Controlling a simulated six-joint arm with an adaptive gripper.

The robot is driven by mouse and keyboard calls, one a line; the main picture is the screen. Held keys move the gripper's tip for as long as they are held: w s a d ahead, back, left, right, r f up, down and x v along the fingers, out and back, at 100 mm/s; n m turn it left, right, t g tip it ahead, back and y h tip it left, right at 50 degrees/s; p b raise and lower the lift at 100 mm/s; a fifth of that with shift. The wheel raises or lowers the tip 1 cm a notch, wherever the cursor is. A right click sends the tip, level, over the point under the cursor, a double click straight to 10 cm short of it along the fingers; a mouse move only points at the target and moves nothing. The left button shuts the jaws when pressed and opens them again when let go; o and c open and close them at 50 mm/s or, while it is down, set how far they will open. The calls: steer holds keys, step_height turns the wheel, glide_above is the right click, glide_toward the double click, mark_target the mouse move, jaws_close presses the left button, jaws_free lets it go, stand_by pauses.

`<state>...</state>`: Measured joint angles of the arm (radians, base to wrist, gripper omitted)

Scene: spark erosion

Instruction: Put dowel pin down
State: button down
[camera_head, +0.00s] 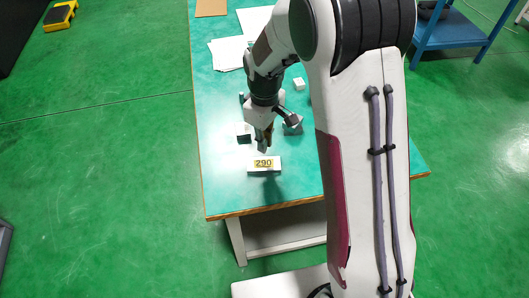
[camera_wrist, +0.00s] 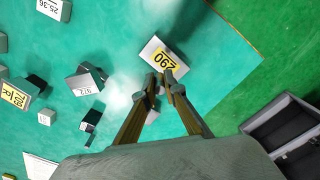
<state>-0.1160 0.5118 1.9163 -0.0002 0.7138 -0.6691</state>
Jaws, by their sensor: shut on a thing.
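My gripper (camera_wrist: 160,85) points down above the table, its two fingers close together at the tips. It is shut on the dowel pin, which is too small and too covered by the fingertips to make out clearly. In the head view my gripper (camera_head: 263,146) hangs just behind a white block with a yellow label reading 290 (camera_head: 264,168). In the wrist view this labelled block (camera_wrist: 154,50) lies just beyond the fingertips. I cannot tell whether the fingertips or pin touch it.
The green table (camera_head: 225,190) holds several other blocks, including a grey labelled one (camera_wrist: 84,84) and a small white one (camera_head: 299,84). White papers (camera_head: 227,53) lie farther back. The table front left is clear. A grey bin (camera_wrist: 285,130) stands off the table.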

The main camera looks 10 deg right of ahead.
mark_target(265, 160)
steer(key=shift+f, duration=0.75)
steer(key=shift+f, duration=1.85)
steer(key=shift+f, duration=0.1)
steer(key=c, duration=2.1)
jaws_free()
step_height(265, 160, up, 11)
steer(key=shift+r, duration=0.6)
